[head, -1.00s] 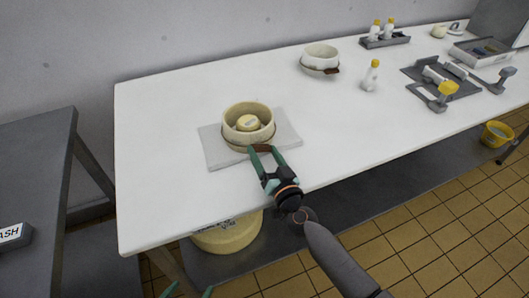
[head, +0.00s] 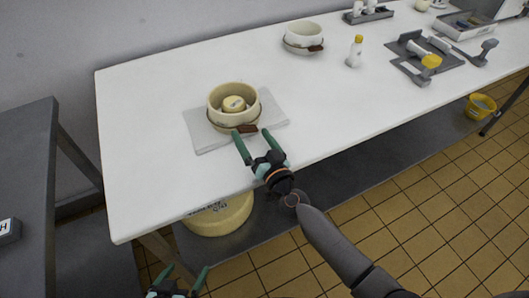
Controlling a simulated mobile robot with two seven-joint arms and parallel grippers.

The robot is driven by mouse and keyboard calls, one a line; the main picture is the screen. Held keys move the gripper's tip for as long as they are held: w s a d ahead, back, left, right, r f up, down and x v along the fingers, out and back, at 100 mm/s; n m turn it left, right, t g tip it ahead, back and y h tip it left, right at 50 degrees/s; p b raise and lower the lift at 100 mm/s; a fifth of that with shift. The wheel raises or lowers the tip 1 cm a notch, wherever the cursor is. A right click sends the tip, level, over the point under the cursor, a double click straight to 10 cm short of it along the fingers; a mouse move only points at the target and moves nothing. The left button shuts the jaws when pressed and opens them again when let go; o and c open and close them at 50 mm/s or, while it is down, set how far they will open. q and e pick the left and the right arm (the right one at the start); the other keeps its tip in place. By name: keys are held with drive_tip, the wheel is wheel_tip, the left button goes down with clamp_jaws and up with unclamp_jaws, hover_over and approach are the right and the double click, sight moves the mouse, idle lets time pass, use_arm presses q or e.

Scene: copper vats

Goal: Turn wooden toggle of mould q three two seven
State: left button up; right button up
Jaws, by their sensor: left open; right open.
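A cream round mould (head: 222,120) with a smaller cream piece inside stands on a grey mat on the white table. A band runs round it, with a brown wooden toggle (head: 246,129) at its front. No number is readable on it. My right gripper (head: 253,134) is open in front of the mould, its fingertips at the toggle; I cannot tell whether they touch it. A second pale mould (head: 303,36) with a brown toggle (head: 316,48) stands further back. My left gripper (head: 186,271) is open and empty, low at the bottom edge, below the tabletop.
The grey mat (head: 200,137) lies under the near mould. A yellow-capped bottle (head: 355,52), a dark grey tray (head: 437,68) with tools and a bottle rack (head: 368,15) stand further right. A large cream wheel (head: 225,218) sits beneath the table.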

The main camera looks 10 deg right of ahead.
drive_tip(key=p+v, duration=0.1)
drive_tip(key=v, duration=1)
drive_tip(key=shift+c, duration=0.2)
